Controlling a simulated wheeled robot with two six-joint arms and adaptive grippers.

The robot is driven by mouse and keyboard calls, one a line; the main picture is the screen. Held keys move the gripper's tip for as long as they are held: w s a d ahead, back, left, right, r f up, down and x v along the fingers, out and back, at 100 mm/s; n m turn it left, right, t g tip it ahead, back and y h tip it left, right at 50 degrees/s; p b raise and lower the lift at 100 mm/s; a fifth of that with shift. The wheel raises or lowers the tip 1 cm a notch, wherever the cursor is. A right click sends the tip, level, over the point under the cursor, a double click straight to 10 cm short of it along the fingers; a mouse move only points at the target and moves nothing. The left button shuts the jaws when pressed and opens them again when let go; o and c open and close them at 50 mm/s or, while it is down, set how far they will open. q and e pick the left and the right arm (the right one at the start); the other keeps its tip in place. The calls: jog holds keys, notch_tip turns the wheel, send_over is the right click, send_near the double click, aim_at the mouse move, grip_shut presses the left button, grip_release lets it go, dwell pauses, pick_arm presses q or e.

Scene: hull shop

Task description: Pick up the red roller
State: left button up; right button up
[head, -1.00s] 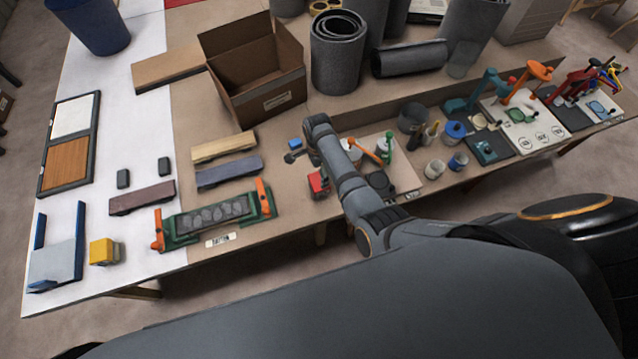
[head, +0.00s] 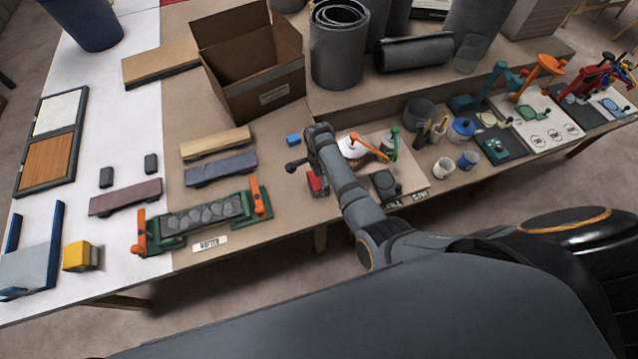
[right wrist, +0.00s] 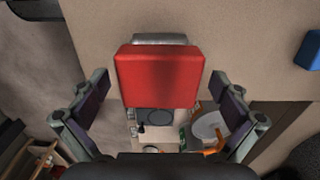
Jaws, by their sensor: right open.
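The red roller (head: 317,184) lies on the brown bench near its front edge, partly hidden behind my right arm in the head view. In the right wrist view the red roller (right wrist: 160,75) shows as a red block with a grey metal part at its far end. My right gripper (right wrist: 160,95) is open, with one dark-padded finger on each side of the roller and a gap on both sides. In the head view my right gripper (head: 303,166) is above and beside the roller, mostly hidden by its own wrist. My left gripper is not in view.
A small blue block (head: 293,140) lies just behind the roller. A green clamp frame with orange handles (head: 205,214) stands to the left. A board with a white bowl (head: 350,146) and pots is to the right. An open cardboard box (head: 255,75) stands behind.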

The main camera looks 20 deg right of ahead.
jog(key=shift+s, duration=0.1)
jog(key=c, duration=1.6)
jog(key=shift+r, duration=0.1)
jog(key=shift+c, duration=0.7)
jog(key=shift+r, duration=0.1)
